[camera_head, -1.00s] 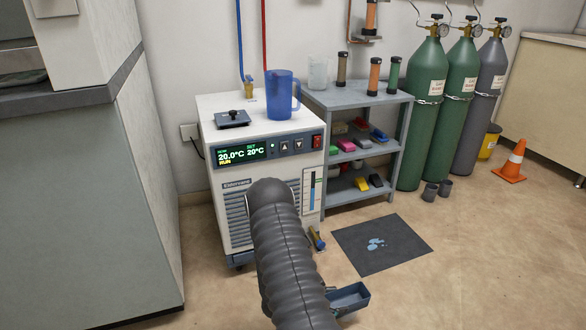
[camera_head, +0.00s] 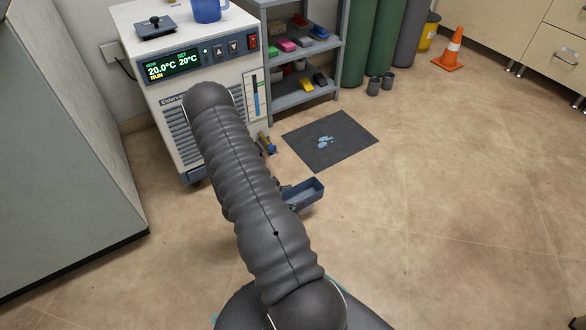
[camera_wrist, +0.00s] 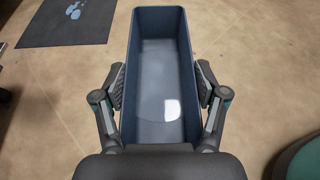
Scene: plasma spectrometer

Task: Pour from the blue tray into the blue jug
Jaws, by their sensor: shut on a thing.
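The blue tray (camera_head: 305,195) is a deep, narrow, dark blue trough. My gripper (camera_wrist: 160,90) is shut on its two long sides, as the wrist view shows, with one finger pad on each side. In the wrist view the tray (camera_wrist: 189,50) has clear liquid with a bright reflection at its bottom. The head view shows the tray low over the floor, in front of the chiller and partly behind my arm. The blue jug (camera_head: 208,10) stands on top of the white chiller (camera_head: 185,45), its upper part cut off by the frame's top edge.
A grey shelf (camera_head: 300,98) holding several coloured items stands beside the chiller. A drain valve (camera_head: 267,144) sticks out low on the chiller. An orange cone (camera_head: 450,50) stands far right. The right floor is clear.

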